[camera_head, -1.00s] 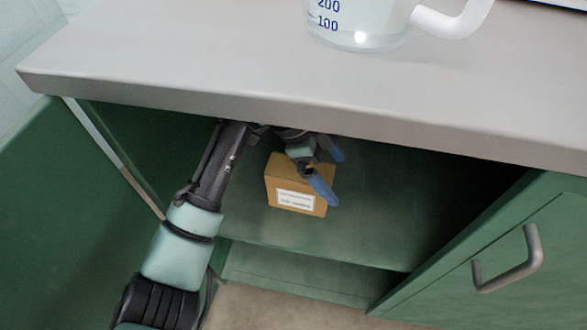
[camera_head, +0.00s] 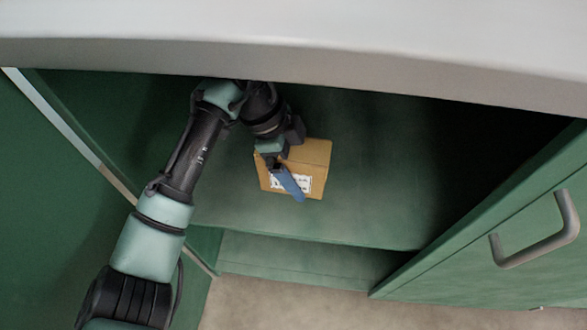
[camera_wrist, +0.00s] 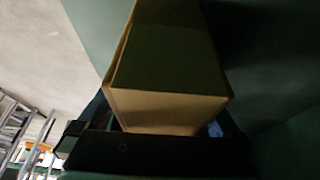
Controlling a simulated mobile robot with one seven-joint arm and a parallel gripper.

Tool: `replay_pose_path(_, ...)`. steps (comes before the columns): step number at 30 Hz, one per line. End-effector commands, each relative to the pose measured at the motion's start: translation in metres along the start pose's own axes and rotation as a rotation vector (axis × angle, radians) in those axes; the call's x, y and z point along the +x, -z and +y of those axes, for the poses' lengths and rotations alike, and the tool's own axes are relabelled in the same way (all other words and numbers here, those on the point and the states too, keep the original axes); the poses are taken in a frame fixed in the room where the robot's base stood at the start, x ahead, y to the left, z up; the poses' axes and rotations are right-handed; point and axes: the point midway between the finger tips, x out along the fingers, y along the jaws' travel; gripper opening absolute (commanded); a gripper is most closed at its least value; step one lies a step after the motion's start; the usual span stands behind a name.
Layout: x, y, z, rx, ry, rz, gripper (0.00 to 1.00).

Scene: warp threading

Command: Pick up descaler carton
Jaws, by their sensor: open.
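The descaler carton (camera_head: 312,160) is a small tan box with a white label, standing on the green cabinet shelf under the worktop. My gripper (camera_head: 290,183) is at the carton, its visible blue finger crossing the front near the label. The other finger is hidden in the head view. In the wrist view the carton (camera_wrist: 165,75) fills the middle, close to the gripper, with dark finger parts at its left and right. The jaws are open. I cannot tell whether either finger touches the carton.
The grey worktop (camera_head: 300,60) overhangs the cabinet opening, close above my arm. The shelf (camera_head: 370,205) is bare right of the carton. A green door or drawer front with a grey handle (camera_head: 535,235) stands at the right. A green panel (camera_head: 50,200) is at the left.

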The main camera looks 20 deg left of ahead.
Motion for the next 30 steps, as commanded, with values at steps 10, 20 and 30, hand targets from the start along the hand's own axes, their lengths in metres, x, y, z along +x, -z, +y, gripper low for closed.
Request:
replay_pose_path(10,-0.0008,0.0006,-0.0001,-0.001,0.001,0.001,1.0)
replay_pose_path(20,0.0028,-0.0008,-0.0002,-0.001,0.001,0.001,1.0)
replay_pose_path(30,0.0035,-0.0013,-0.0002,0.0,0.001,0.001,0.89)
